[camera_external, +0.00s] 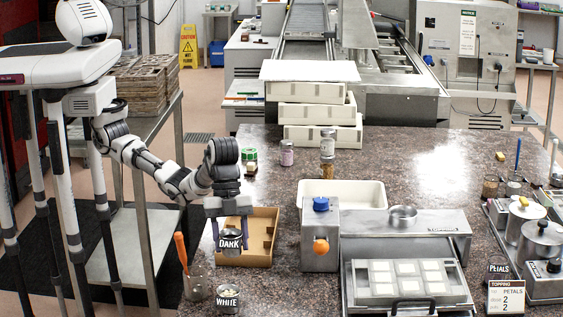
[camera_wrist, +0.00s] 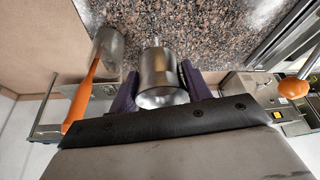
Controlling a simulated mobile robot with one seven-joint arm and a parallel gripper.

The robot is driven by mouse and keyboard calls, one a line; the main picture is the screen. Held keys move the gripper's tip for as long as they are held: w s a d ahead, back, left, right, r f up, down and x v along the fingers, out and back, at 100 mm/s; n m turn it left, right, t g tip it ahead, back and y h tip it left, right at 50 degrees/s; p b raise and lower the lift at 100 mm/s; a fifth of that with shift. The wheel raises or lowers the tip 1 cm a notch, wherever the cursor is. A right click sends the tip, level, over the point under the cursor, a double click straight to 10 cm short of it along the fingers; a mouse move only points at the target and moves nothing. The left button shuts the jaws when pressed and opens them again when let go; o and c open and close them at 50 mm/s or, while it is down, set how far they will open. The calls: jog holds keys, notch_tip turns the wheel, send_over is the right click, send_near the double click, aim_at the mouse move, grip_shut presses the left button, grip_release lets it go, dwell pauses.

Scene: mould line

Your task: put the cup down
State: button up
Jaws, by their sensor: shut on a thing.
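A small metal cup with a black "DARK" label (camera_external: 230,244) is held between the fingers of my gripper (camera_external: 229,232), near the left front edge of the speckled counter. In the wrist view the shiny cup (camera_wrist: 156,72) sits between the two dark purple fingers of my gripper (camera_wrist: 160,86), which are shut on it. The cup looks roughly upright in the external view. I cannot tell whether its base touches the counter.
A metal container (camera_external: 195,289) with an orange-handled tool (camera_external: 181,250) stands close by at the left; the container also shows in the wrist view (camera_wrist: 110,46). A shallow cardboard box (camera_external: 263,228) lies just behind the cup. A metal machine with an orange knob (camera_external: 321,246) stands to the right.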

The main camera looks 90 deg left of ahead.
notch_tip(320, 180, up, 10)
jog(key=w+a+n+t+y+b, duration=0.1)
jog(key=w+a+n, duration=0.45)
jog(key=a, duration=0.75)
jog(key=w+a+n+t+y, duration=0.1)
jog(key=w+a+n+y, duration=0.15)
jog(key=w+a, duration=0.9)
jog(key=w+a+n+t+b, duration=0.1)
jog(key=w+a+n, duration=0.35)
jog(key=a, duration=1.15)
jog(key=shift+n, duration=0.55)
notch_tip(320, 180, down, 15)
jog(key=shift+s+r+p, duration=0.1)
jog(key=shift+p, duration=1.15)
jog(key=shift+f+p, duration=0.45)
jog(key=shift+f, duration=1.95)
jog(key=shift+f, duration=0.1)
jog(key=o, duration=1)
